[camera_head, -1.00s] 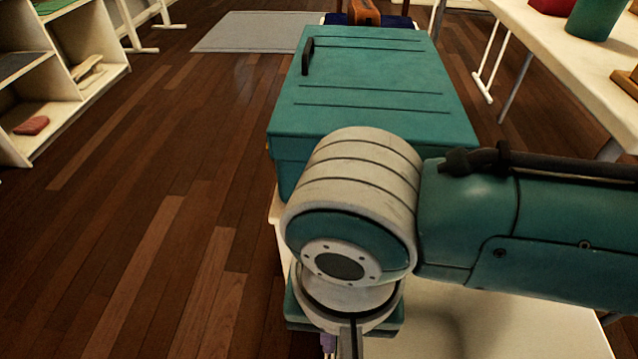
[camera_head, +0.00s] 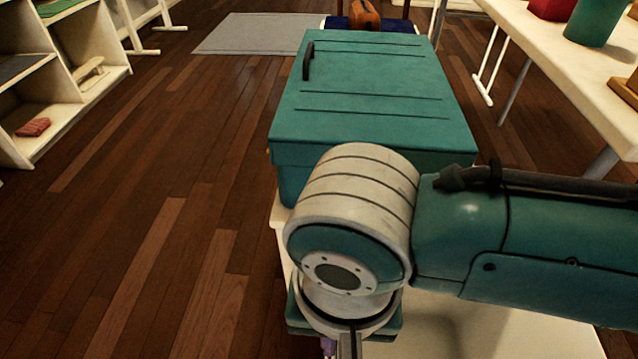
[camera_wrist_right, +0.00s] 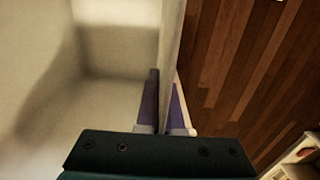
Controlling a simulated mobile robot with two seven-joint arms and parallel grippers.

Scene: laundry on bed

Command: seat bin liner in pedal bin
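A teal box-like top with a dark handle (camera_head: 370,92) stands in the middle of the head view, above a cream body (camera_head: 480,330); I cannot tell how the two join. My right gripper (camera_head: 345,350) points down at the body's near left side, mostly cut off by the picture edge. In the right wrist view its two purple fingers (camera_wrist_right: 163,105) stand on either side of a thin pale wall (camera_wrist_right: 170,50), close to it. Whether they press on it is unclear. I cannot tell liner from bin wall. My left gripper is out of view.
White shelves (camera_head: 95,75) stand at the left, and a cream table (camera_head: 570,70) with a green container (camera_head: 595,20) stands at the right. A grey mat (camera_head: 258,33) lies at the back. The wooden floor (camera_head: 150,200) on the left is clear.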

